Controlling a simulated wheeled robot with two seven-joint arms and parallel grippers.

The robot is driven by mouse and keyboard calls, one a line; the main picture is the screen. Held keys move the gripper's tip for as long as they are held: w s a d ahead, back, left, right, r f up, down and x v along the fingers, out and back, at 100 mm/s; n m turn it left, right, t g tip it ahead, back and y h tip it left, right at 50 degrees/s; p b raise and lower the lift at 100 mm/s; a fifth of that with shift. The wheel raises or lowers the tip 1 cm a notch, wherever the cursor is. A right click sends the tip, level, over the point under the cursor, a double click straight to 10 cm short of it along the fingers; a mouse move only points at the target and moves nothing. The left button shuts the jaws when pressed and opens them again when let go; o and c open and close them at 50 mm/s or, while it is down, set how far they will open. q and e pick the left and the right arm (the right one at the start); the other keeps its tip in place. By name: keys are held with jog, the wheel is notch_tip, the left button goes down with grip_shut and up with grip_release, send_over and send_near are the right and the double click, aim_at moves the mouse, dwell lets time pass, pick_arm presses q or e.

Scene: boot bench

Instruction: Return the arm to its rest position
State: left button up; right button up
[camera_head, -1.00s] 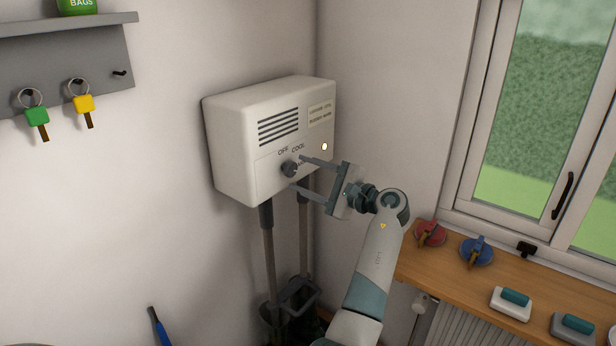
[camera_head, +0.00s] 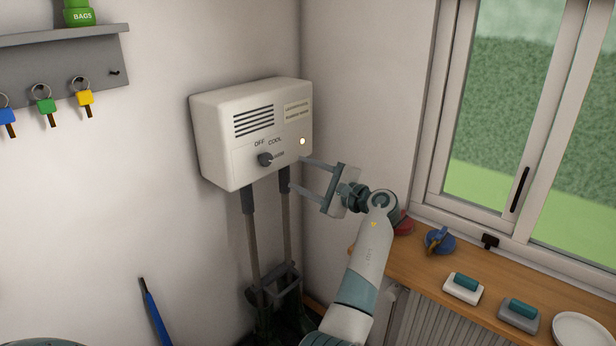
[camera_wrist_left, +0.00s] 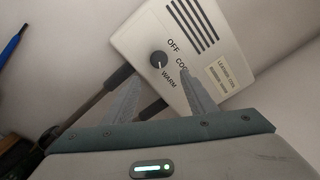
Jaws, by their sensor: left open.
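My left gripper (camera_head: 306,176) is open and empty. In the head view it is to the right of and a little below the dial (camera_head: 265,159) on the white wall unit (camera_head: 213,136), clear of the dial. In the left wrist view the fingers (camera_wrist_left: 154,97) point toward the unit (camera_wrist_left: 240,28), and the dial (camera_wrist_left: 158,59) shows beyond them, with a mark pointing toward WARM. The light on the unit's front (camera_head: 302,141) is lit. My right gripper is not in view.
A wooden sill (camera_head: 400,262) with red and blue items, a white block and a grey block lies at the lower right, below the window. Two long-handled tools (camera_head: 250,235) stand under the unit. A key rack (camera_head: 60,72) hangs at the upper left.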

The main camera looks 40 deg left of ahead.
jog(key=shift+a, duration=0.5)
